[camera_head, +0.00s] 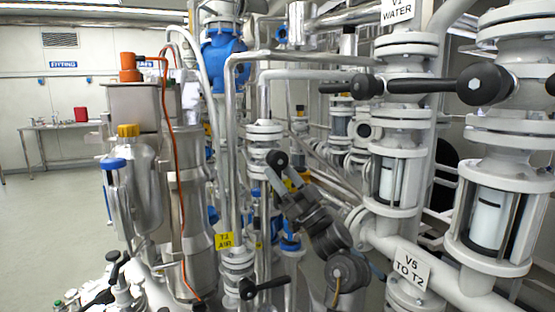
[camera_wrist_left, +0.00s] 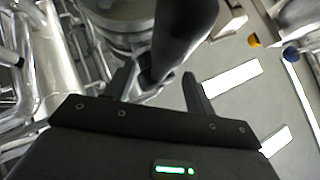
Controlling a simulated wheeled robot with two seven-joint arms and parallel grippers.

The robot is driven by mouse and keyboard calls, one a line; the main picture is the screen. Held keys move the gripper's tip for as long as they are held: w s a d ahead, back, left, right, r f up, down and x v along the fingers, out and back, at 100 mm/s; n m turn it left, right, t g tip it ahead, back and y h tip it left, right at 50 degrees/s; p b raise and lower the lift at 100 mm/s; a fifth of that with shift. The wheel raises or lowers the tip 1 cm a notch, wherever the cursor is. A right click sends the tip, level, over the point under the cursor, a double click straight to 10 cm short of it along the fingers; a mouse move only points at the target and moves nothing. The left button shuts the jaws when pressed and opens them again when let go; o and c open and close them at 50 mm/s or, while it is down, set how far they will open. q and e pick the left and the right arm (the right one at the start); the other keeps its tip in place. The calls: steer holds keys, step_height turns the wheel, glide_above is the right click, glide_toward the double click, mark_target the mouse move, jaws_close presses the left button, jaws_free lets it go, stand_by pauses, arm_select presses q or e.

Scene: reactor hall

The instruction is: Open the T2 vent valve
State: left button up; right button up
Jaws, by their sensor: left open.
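My left gripper (camera_head: 281,182) is open in the middle of the head view, just below the dark knob of a black valve lever (camera_head: 277,159) on a grey flanged pipe. In the left wrist view, a thick black handle (camera_wrist_left: 183,35) comes down between the two spread fingers of my left gripper (camera_wrist_left: 160,88). The fingers do not look closed on it; whether one touches it I cannot tell. No label reading T2 vent is legible, so I cannot tell whether this is that valve. My right gripper is out of view.
A yellow air label (camera_head: 225,241) hangs left of my arm, and another black lever (camera_head: 265,287) sits below. Large valves with a "V5 TO T2" sign (camera_head: 409,267) crowd the right. A steel vessel (camera_head: 188,210) with an orange cable stands left. Open floor (camera_head: 45,220) lies far left.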

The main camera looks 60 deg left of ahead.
arm_select(q)
steer(key=s+d+r+n+g, duration=0.1)
steer(key=s+d+r, duration=0.7)
steer(key=d, duration=0.1)
steer(key=shift+s+d, duration=0.3)
steer(key=shift+d, duration=0.05)
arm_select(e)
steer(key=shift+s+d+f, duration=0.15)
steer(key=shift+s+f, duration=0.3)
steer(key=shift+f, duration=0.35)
arm_select(q)
steer(key=shift+r, duration=0.15)
